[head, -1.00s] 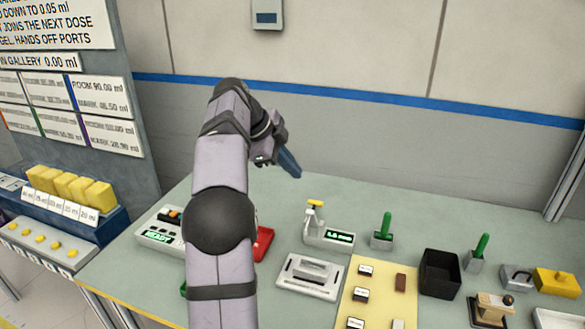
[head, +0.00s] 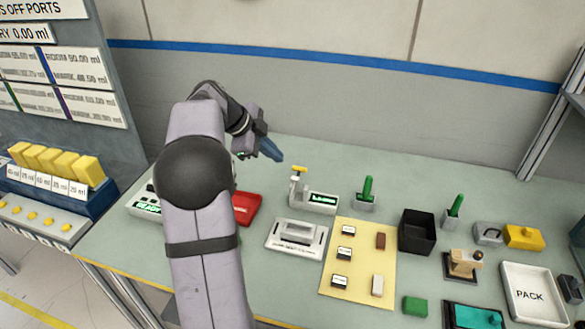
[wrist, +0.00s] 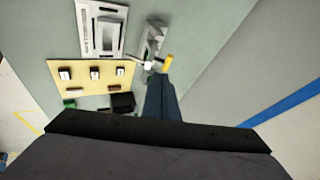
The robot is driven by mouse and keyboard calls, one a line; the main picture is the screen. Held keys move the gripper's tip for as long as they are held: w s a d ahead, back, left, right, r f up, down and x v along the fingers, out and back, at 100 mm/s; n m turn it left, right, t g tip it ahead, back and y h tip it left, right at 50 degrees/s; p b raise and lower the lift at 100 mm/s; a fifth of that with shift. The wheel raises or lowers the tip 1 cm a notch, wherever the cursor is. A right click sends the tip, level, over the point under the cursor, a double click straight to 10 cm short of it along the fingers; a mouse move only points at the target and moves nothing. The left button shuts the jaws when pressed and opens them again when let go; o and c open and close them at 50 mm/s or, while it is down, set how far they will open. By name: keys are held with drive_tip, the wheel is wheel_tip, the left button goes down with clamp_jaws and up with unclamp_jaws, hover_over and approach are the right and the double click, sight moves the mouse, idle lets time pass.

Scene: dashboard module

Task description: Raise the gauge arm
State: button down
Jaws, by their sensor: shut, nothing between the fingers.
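The gauge (head: 318,201) is a grey block with a lit green display, too small to read, and a pale upright post on its left. Its arm (head: 299,169) has a yellow tip on top of the post. In the wrist view the gauge (wrist: 152,42) shows beyond my fingers, and the yellow tip (wrist: 168,62) is just past the fingertips. My gripper (head: 278,156) is shut and empty, its dark blue fingers pointing down and right. In the head view it is left of and slightly above the arm, apparently apart from it. The wrist view also shows the closed fingers (wrist: 158,80).
A white fixture plate (head: 297,240) and a yellow mat (head: 360,262) with small blocks lie in front of the gauge. A green-handled block (head: 366,195) and a black bin (head: 417,232) stand to its right. A red block (head: 246,207) is left. The bench behind is clear.

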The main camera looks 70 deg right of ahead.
sight(299, 174)
drive_tip(key=p+x, duration=0.4)
drive_tip(key=x, duration=0.5)
drive_tip(key=shift+s+d+f+p, duration=0.15)
drive_tip(key=shift+d+f+p, duration=0.05)
drive_tip(key=shift+f+p, duration=0.1)
drive_tip(key=shift+f, duration=0.1)
